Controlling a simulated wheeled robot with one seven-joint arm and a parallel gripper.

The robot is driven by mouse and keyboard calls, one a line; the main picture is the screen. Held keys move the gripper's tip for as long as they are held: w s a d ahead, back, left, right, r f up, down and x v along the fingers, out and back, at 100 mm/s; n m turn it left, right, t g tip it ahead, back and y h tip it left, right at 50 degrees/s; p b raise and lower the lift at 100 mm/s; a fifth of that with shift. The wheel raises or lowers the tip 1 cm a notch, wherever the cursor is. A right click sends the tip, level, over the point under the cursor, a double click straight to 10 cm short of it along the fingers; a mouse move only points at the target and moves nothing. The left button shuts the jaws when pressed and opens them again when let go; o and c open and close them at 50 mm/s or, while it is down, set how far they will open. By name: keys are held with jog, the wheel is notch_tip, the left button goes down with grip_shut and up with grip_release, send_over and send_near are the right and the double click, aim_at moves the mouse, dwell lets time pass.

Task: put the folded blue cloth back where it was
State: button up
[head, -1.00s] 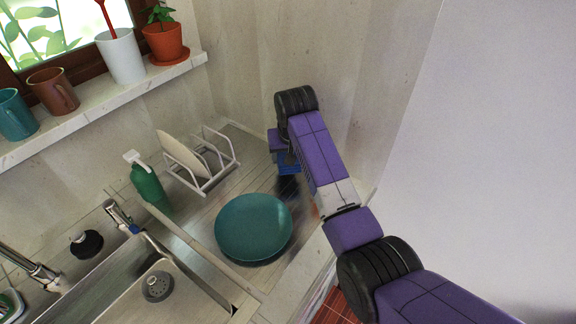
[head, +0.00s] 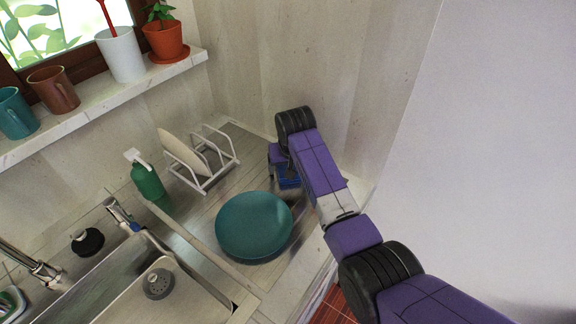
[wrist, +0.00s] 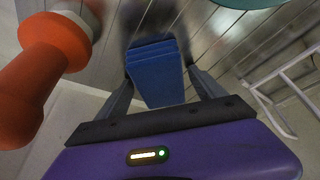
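The folded blue cloth (wrist: 155,72) sits between the two fingers of my gripper (wrist: 160,75) in the wrist view. In the head view the blue cloth (head: 290,182) shows partly under my wrist, low over the ribbed metal drainboard, behind and right of the teal plate. I cannot tell whether its underside touches the drainboard. My arm hides part of the cloth and of the surface to its right.
An orange object (wrist: 45,70) stands close by the cloth in the wrist view. The teal plate (head: 253,225) lies in front of the cloth. A white dish rack (head: 205,165) with a plate stands to the left, beside a green soap bottle (head: 147,180). The wall rises behind.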

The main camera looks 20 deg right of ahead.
jog(key=shift+r, duration=0.15)
jog(key=v, duration=1.2)
dwell(0.3)
